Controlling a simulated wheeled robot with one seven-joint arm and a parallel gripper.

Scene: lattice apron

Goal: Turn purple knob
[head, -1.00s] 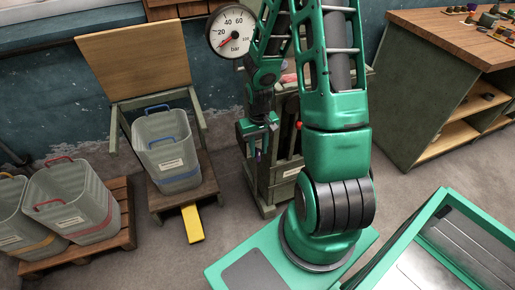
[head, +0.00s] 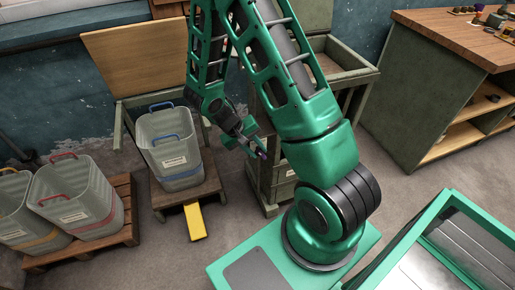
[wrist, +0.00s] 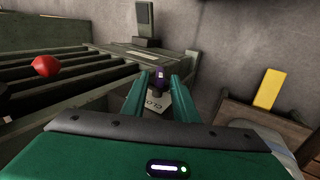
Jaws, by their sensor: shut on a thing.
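The purple knob (wrist: 158,78) is between the tips of my gripper (wrist: 158,88) in the wrist view. It is small and dark purple, above a pale plate with markings (wrist: 156,103). My gripper is shut on the knob, a finger on each side. In the head view my gripper (head: 257,148) is at the left front of the grey-green cabinet (head: 270,192), and a small purple spot shows at its tips. My arm hides much of the cabinet.
A red knob (wrist: 45,66) sits by dark slats at the left of the wrist view. A wooden-topped bench (head: 435,85) stands right.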

